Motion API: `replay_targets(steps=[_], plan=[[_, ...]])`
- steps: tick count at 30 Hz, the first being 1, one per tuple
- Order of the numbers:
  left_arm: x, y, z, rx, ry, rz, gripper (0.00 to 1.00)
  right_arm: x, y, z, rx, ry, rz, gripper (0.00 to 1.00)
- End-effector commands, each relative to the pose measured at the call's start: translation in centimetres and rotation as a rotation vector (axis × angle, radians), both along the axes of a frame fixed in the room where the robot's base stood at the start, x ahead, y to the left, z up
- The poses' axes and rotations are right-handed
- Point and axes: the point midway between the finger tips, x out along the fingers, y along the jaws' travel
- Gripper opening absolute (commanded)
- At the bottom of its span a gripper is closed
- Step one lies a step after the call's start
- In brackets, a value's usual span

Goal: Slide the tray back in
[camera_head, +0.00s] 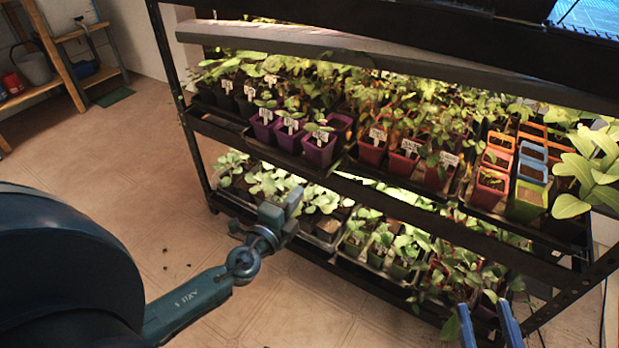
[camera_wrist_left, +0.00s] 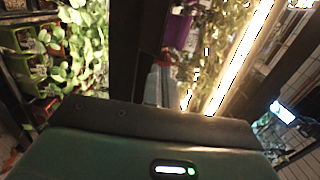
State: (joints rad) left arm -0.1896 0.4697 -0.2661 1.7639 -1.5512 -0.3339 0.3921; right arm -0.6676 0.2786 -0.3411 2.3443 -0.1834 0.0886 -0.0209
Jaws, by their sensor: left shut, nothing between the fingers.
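On the upper planted shelf, a black tray (camera_head: 286,158) holding purple pots (camera_head: 320,150) with white labels juts out past the shelf's front edge. My left gripper (camera_head: 288,204) is shut and empty, in front of the rack and just below this tray. I cannot tell whether it touches anything. In the left wrist view, the shut fingers (camera_wrist_left: 160,84) show close to a dark edge, with a purple pot (camera_wrist_left: 180,30) beyond. My right gripper (camera_head: 487,326) shows only as two blue fingers, apart and empty, at the bottom right by the lower shelf.
The dark metal rack (camera_head: 400,208) carries more trays of seedlings on both shelves. Red, orange and blue pots (camera_head: 532,172) stand at the right. A leafy plant (camera_head: 590,170) overhangs the right end.

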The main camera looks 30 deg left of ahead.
Motion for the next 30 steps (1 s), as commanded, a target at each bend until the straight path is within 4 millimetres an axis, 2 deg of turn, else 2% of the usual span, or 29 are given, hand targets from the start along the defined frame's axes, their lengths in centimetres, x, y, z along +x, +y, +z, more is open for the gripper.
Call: replay_targets(steps=[3, 9, 15, 26, 30], plan=[[2.7, 0.0, 0.2, -0.001, -0.003, 0.002, 0.00, 0.0, 0.0, 0.0, -0.006, 0.001, -0.002, 0.36], [5.5, -0.1, 0.0, 0.000, -0.001, 0.002, 0.00, -0.1, 0.0, -0.1, -0.010, 0.002, -0.002, 0.36], [6.5, -0.1, -0.1, 0.001, 0.001, 0.000, 0.00, -0.1, 0.0, -0.1, -0.010, 0.003, -0.003, 0.36], [6.8, -0.1, -0.1, 0.000, 0.000, 0.001, 0.00, -0.1, -0.1, -0.3, -0.009, 0.003, -0.002, 0.36], [9.1, -0.1, -0.3, -0.003, -0.004, 0.004, 0.00, 0.0, -0.1, -1.2, 0.009, 0.013, -0.002, 0.36]])
